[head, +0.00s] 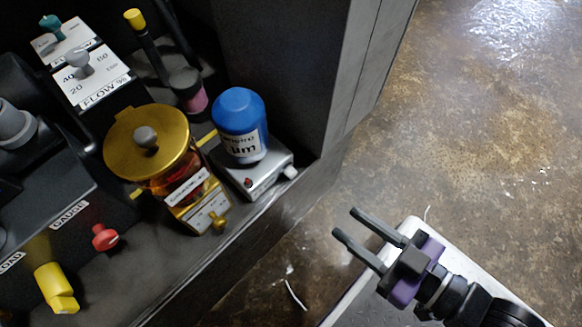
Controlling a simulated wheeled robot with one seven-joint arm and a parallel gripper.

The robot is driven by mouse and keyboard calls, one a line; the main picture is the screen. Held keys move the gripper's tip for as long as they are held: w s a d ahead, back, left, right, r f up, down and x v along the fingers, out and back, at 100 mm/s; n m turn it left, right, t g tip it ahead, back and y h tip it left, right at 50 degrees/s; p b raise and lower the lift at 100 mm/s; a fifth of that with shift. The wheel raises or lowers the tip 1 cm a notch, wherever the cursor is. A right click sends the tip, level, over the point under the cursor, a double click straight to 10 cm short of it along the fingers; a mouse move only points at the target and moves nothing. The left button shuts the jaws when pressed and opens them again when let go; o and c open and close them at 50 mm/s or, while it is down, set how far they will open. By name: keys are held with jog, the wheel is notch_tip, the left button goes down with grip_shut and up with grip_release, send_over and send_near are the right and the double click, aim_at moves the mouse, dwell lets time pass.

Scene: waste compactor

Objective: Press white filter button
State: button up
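A blue filter canister (239,112) with a white label stands on a silver base (255,177) near the front right edge of the dark machine. A small white button (290,172) sticks out of the right end of that base. A small red spot shows on the base's front face. My gripper (347,222) is open and empty, with two dark parallel fingers pointing up and left. It is to the lower right of the white button, apart from it, over the floor and my pale base.
A gold-lidded container (150,142) stands left of the filter. A red knob (105,237), a yellow knob (57,288) and a flow panel (90,73) are farther left. A dark wall (290,70) rises behind the filter. Floor to the right is clear.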

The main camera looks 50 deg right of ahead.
grip_shut()
dwell(1.3)
